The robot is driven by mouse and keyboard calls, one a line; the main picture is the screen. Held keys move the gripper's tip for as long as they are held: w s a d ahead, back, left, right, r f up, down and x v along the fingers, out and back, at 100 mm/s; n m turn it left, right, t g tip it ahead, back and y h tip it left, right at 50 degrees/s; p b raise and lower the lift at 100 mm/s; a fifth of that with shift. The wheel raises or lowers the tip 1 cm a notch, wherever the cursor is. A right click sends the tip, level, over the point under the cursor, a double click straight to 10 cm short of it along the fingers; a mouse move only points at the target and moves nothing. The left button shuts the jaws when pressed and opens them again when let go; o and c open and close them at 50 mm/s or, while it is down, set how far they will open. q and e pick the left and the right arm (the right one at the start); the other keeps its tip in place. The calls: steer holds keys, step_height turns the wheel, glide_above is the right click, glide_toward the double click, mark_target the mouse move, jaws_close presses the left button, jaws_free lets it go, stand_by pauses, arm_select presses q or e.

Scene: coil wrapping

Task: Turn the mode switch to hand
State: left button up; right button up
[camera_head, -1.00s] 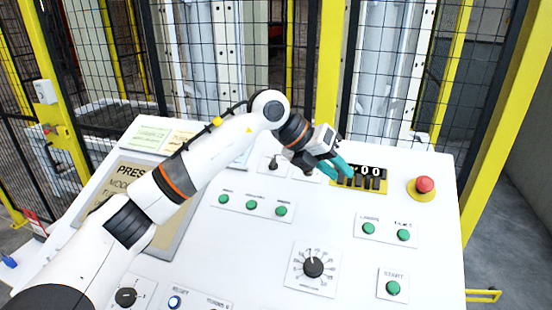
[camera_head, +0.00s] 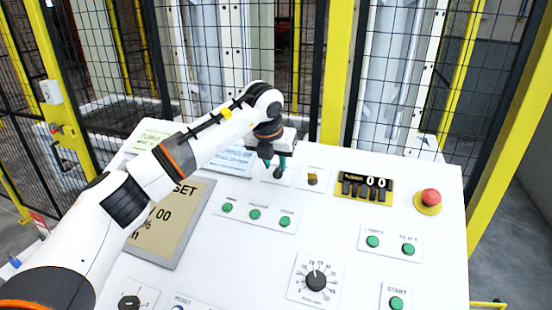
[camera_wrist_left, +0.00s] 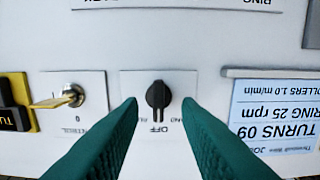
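The mode switch is a black rotary knob (camera_wrist_left: 158,95) on a white plate, seen upside down in the left wrist view. Its pointer lies along the plate's OFF line, and the label beside it is partly hidden by a finger. In the head view the switch (camera_head: 278,173) is at the back middle of the panel, partly covered by the fingers. My left gripper (camera_head: 274,166) is over it with teal fingers open, one on each side of the knob in the wrist view, with a gap on both sides. My right gripper is not in view.
A key switch (camera_wrist_left: 68,97) with a brass key sits beside the mode switch. A small display (camera_wrist_left: 265,115) lies on its other side. Fencing stands behind.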

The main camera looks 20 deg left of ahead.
arm_select(q)
steer(key=shift+x, duration=1.1)
jaws_close()
